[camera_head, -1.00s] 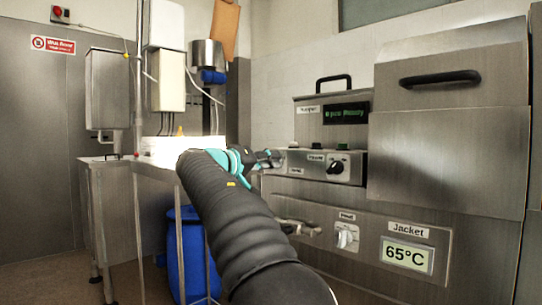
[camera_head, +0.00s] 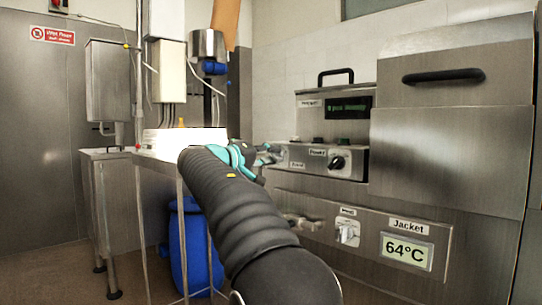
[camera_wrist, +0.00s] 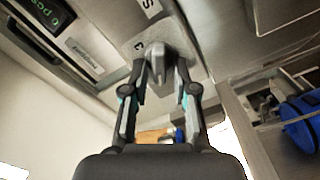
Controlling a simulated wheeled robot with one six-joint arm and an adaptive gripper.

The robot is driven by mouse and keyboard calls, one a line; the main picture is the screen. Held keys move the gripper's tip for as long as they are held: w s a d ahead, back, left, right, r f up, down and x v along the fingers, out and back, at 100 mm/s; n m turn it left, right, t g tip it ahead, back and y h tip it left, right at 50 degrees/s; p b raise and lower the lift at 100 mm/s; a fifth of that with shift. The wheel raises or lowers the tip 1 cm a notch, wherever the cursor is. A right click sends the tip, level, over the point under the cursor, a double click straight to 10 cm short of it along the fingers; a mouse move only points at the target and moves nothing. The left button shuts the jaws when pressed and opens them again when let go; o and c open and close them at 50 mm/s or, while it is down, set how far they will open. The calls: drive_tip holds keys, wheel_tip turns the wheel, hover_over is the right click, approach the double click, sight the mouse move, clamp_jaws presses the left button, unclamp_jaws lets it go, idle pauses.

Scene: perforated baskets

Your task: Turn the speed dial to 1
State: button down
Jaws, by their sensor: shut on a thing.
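In the wrist view my gripper (camera_wrist: 160,58) is shut on a grey dial knob (camera_wrist: 157,68). A pale plate (camera_wrist: 133,43) behind the knob bears a "3"; other marks and the dial's exact setting cannot be made out. Part of a label starting with "S" (camera_wrist: 148,5) shows near the plate. In the head view my gripper (camera_head: 270,155) reaches the left end of the steel control box (camera_head: 312,177), and the gripped dial cannot be made out there.
A black knob (camera_head: 338,163) sits on the same box's front. Below are a pale knob (camera_head: 347,233) and the Jacket display (camera_head: 406,251), reading 64°C. A green-lit display (camera_head: 347,107) stands above. A blue drum (camera_head: 193,252) stands under the table at left.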

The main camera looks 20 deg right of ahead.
drive_tip(key=c, duration=1.2)
unclamp_jaws()
drive_tip(key=shift+w+a, duration=0.1)
drive_tip(key=v, duration=1.2)
